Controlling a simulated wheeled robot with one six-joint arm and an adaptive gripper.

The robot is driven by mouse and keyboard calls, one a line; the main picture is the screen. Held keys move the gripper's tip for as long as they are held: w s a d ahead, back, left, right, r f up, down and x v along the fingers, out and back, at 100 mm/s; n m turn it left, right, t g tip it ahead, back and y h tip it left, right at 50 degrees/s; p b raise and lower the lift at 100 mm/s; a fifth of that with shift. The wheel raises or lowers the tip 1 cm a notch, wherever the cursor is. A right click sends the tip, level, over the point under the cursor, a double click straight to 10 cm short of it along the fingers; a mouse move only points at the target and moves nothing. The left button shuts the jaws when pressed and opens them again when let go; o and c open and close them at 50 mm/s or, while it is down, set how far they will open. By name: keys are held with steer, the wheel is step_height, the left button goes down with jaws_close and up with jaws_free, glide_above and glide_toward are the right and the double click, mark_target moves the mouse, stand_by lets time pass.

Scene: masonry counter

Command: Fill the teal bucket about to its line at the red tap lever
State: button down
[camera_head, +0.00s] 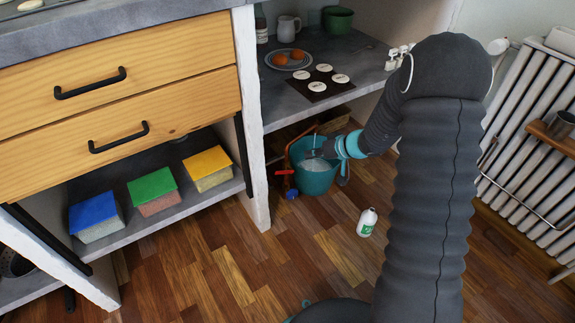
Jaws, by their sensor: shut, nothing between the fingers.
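The teal bucket (318,183) stands on the wood floor below the counter, with pale, whitish contents showing inside. The line on it cannot be made out. A red lever (285,172) shows at its left side, with a blue round part (292,194) just below. My gripper (315,154) is small in view, shut and empty, over the bucket's opening. I cannot tell whether it touches the bucket. My arm comes in from the right and hides part of the bucket's right side and rim.
A white bottle with a green label (367,222) stands on the floor right of the bucket. Blue (95,217), green (153,191) and yellow-topped (208,168) blocks sit on the low shelf. A white post (252,130) stands left of the bucket. A radiator (530,120) is at right.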

glide_above(284, 172)
steer(key=d, duration=0.3)
step_height(284, 172, down, 6)
steer(key=shift+s+a+f+p, duration=0.1)
steer(key=shift+s+a+f, duration=0.1)
steer(key=shift+a+f, duration=0.35)
steer(key=shift+s+a+f+p, duration=0.15)
steer(key=shift+s+a+f, duration=0.05)
steer(key=shift+f, duration=0.55)
steer(key=shift+s+a+f+p, duration=0.1)
steer(key=shift+s+a+f, duration=0.1)
steer(key=shift+a+f, duration=0.35)
steer(key=shift+d, duration=0.15)
